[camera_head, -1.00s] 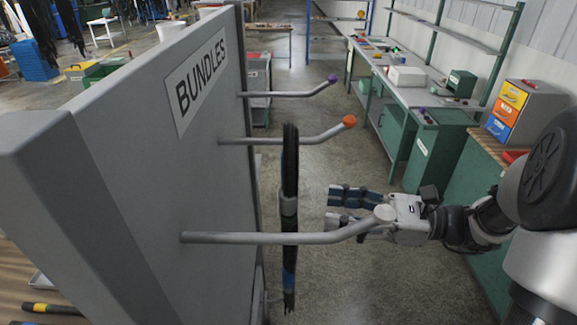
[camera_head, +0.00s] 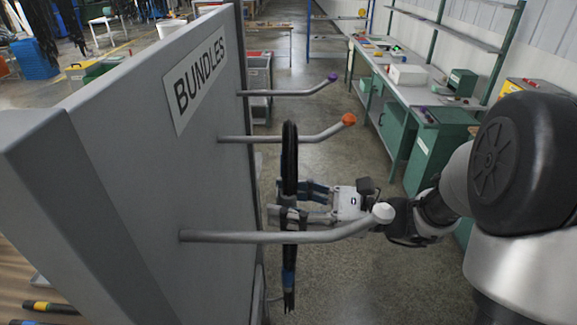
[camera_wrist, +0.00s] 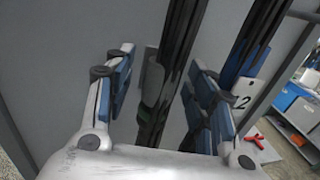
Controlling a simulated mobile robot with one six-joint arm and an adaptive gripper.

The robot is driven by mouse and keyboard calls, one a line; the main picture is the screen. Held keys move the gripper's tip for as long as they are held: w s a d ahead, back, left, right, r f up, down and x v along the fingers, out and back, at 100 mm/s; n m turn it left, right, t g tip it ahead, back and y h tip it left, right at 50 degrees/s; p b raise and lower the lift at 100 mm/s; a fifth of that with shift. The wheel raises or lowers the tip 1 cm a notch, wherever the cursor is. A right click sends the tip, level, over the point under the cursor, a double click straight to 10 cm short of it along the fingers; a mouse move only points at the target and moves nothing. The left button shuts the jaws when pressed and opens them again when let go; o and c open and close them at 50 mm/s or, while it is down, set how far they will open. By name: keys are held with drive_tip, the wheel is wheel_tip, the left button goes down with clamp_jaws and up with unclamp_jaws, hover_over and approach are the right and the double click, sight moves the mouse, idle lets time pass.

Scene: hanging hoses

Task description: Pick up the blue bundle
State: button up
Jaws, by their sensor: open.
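A black hose bundle (camera_head: 289,160) with a blue band near its lower end hangs in a long narrow loop, seemingly from the orange-tipped peg (camera_head: 348,120). My gripper (camera_head: 290,201) is at the middle of the bundle, its fingers reaching to either side of it. In the wrist view, one dark strand of the bundle (camera_wrist: 178,50) with a grey tie runs between the open fingers (camera_wrist: 163,60). Another dark strand lies to the right, partly behind the right finger. I cannot tell whether a finger touches the hose.
The grey board (camera_head: 150,150) marked BUNDLES stands close behind the fingertips. A white-tipped peg (camera_head: 300,237) crosses in front of the bundle and beside my gripper. A purple-tipped peg (camera_head: 300,91) is farther back. A green workbench (camera_head: 400,110) stands at the right, with open floor between.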

drive_tip(key=shift+c, duration=0.2)
clamp_jaws()
idle(0.3)
idle(0.3)
